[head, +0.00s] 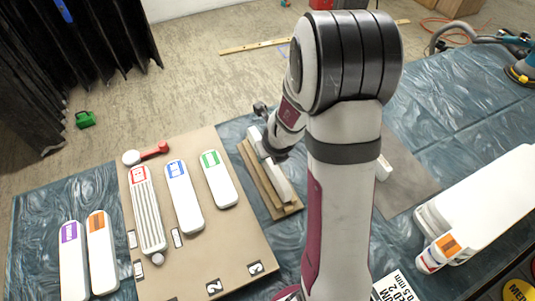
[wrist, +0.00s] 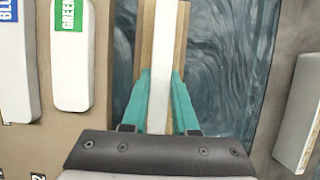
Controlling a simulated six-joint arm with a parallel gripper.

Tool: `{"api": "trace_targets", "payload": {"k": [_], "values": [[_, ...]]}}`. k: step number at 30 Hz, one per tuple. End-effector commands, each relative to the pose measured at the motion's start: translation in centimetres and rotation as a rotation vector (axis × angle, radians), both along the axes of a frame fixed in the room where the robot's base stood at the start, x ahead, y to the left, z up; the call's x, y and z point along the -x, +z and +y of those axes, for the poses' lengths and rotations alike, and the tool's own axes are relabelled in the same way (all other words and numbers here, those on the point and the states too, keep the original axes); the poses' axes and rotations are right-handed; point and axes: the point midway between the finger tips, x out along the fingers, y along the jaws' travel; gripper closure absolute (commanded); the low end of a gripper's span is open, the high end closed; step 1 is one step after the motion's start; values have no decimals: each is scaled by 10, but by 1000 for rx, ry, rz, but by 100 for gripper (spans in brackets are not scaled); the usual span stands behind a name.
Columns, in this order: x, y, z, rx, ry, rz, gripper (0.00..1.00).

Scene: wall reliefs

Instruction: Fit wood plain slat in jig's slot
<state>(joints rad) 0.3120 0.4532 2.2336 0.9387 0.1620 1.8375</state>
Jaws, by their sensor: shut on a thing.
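A plain, pale, almost white slat (wrist: 159,95) runs lengthwise between the teal fingers of my gripper (wrist: 161,76), which is shut on it. The wood-coloured jig (wrist: 147,42) shows as a strip along both sides of the slat. In the head view the jig (head: 286,211) lies on the blue mat, and the slat (head: 284,188) is lined up along its length. My gripper (head: 273,150) is at the slat's far part, partly hidden by my wrist. I cannot tell whether the slat sits in the slot or is just above it.
A tan board (head: 215,262) left of the jig carries a red-labelled ribbed piece (head: 148,212), a blue-labelled piece (head: 184,205) and a green-labelled piece (head: 219,182). Purple (head: 73,265) and orange (head: 102,258) ones lie further left. A large white block (head: 480,195) stands right.

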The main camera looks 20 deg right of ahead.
Motion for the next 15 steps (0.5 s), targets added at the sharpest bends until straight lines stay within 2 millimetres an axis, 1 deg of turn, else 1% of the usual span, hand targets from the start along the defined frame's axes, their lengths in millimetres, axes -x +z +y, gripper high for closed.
{"api": "trace_targets", "payload": {"k": [12, 13, 15], "values": [[0, 0, 0, 0, 0, 0, 100], [0, 0, 0, 0, 0, 0, 71], [0, 0, 0, 0, 0, 0, 59]]}}
